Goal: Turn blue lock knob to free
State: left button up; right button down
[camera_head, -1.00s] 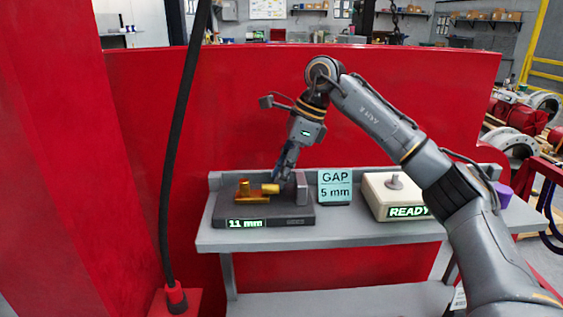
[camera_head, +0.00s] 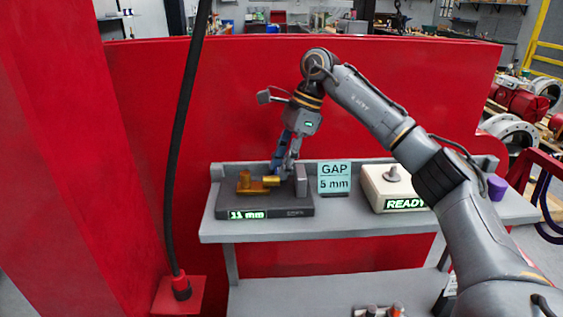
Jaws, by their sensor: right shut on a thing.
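A dark grey device (camera_head: 225,207) with a display reading 11 mm stands on the grey bench. A brass fitting (camera_head: 246,184) and an upright grey block (camera_head: 301,181) are on top of it. My right gripper (camera_head: 283,171) points down at the device, between the brass fitting and the grey block. Its fingers are shut on a small part there, which they hide. I cannot make out a separate blue lock knob or how it is turned. My left gripper is not in view.
A sign (camera_head: 335,178) reading GAP 5 mm stands right of the device. Beyond it are a cream box (camera_head: 375,193) with a READY display and a purple cylinder (camera_head: 497,188). A black cable (camera_head: 176,150) hangs at left. A red panel (camera_head: 200,100) stands behind the grey bench (camera_head: 390,230).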

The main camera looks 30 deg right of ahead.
jog(key=c, duration=1)
grip_release()
jog(key=shift+c, duration=0.2)
jog(key=v, duration=0.8)
jog(key=shift+f, duration=0.15)
